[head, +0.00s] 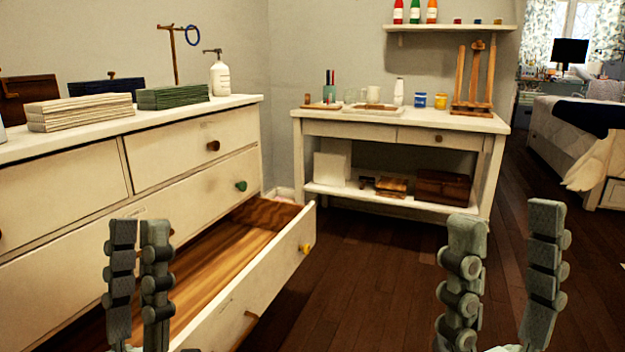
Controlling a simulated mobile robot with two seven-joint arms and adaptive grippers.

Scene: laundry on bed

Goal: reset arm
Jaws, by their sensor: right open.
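My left gripper (139,222) points up at the lower left, in front of the open drawer. Its two grey fingers stand side by side with only a thin gap between them, and I see nothing held there. I cannot tell whether it is fully shut. My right gripper (506,212) points up at the lower right over the dark floor. Its fingers are spread wide apart and it is empty. Most of both arms is below the picture.
A white dresser (60,205) stands at left with its lower drawer (262,275) pulled out; its visible wooden inside looks bare. A white side table (400,118) with jars and an easel stands ahead. A bed (570,135) is at far right. The floor (380,270) between is clear.

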